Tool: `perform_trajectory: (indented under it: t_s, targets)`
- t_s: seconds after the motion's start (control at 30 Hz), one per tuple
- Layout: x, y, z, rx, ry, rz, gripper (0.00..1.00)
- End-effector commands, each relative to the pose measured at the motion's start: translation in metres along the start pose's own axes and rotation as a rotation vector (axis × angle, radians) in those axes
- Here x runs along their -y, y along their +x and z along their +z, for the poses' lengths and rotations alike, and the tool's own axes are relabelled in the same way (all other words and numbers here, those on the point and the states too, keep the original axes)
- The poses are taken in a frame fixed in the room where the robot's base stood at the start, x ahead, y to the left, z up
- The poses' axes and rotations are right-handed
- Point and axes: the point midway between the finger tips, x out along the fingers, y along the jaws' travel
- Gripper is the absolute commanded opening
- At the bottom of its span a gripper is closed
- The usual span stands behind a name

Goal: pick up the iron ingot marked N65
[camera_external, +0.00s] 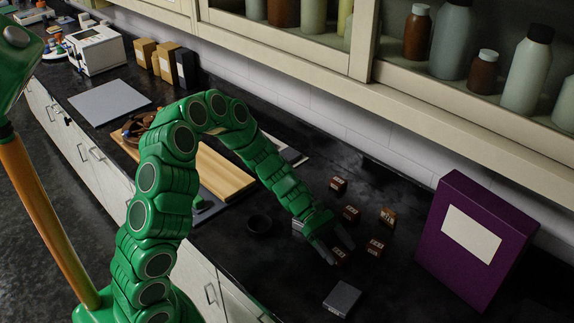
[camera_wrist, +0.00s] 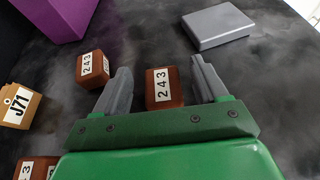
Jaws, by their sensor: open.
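My gripper (camera_external: 340,252) is open, low over the dark counter. In the wrist view its two grey fingers (camera_wrist: 161,66) stand on either side of a reddish-brown block (camera_wrist: 165,88), whose label reads 243. No grip on it shows. A second brown block (camera_wrist: 91,68), also labelled 243, lies just left of the left finger. A tan block (camera_wrist: 16,106) at the left edge reads J71. Another brown block (camera_wrist: 38,168) is cut off at the lower left. In the outside view, more small blocks (camera_external: 350,213) lie beside the gripper. I cannot read N65 on any block.
A grey flat box (camera_wrist: 217,26) lies ahead of the fingers, also in the outside view (camera_external: 342,299). A tall purple box (camera_external: 476,240) stands at the right. Cabinets overhang the back.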

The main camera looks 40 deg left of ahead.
Motion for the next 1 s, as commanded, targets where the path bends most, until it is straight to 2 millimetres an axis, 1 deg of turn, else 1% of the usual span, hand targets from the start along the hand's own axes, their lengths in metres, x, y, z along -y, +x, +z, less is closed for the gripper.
perform_trajectory:
  t_s: [0.03, 0.07, 0.2, 0.3, 0.53, 0.57, 1.0]
  targets:
    - [0.0, 0.003, -0.006, 0.0, -0.002, -0.001, 0.72]
    - [0.0, 0.006, -0.007, 0.0, 0.0, -0.001, 0.72]
    - [0.001, 0.024, -0.006, -0.002, 0.001, -0.003, 0.72]
    - [0.001, 0.031, -0.005, 0.0, 0.0, -0.002, 0.72]
    - [0.0, 0.033, -0.006, -0.001, 0.0, -0.001, 0.72]
    - [0.0, 0.033, -0.006, -0.001, 0.0, -0.001, 0.71]
    - [0.0, 0.032, -0.006, -0.001, 0.001, -0.001, 0.03]
